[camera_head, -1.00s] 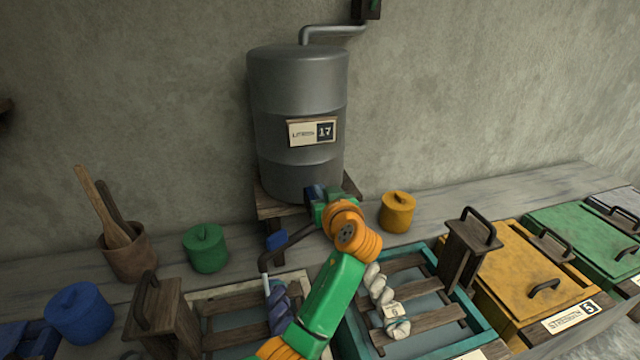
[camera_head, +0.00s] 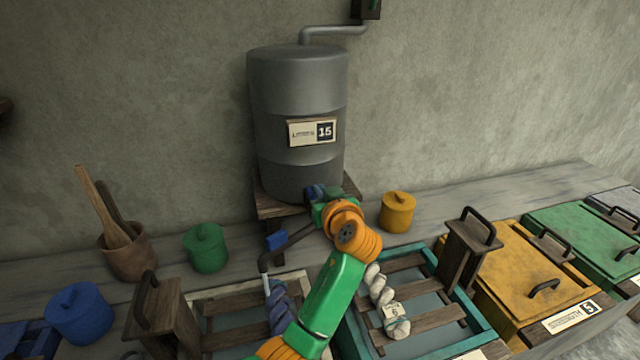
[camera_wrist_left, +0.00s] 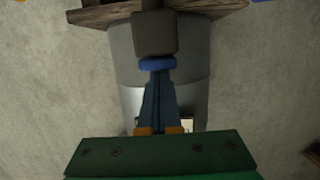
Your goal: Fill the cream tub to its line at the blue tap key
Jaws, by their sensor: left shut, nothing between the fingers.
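The cream tub (camera_head: 228,287) stands on the bench below the grey drum, with wooden slats and a blue-purple skein (camera_head: 278,308) in it. A dark spout pipe (camera_head: 292,239) with a blue tap key (camera_head: 276,240) reaches over it, and a thin pale stream (camera_head: 266,284) shows under the spout's end. I cannot make out the tub's line or level. My left gripper (camera_head: 318,192) is shut and empty at the drum's foot; in the left wrist view its fingertips (camera_wrist_left: 157,75) are together by a blue collar (camera_wrist_left: 157,64) and dark block. My right gripper is out of view.
The drum (camera_head: 297,100) carries a litres card (camera_head: 325,131) reading 15. A teal tub (camera_head: 425,254) with a white skein stands right of my arm, then yellow (camera_head: 515,255) and green boxes. Green (camera_head: 206,250), blue (camera_head: 80,315) and yellow (camera_head: 397,213) pots stand around.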

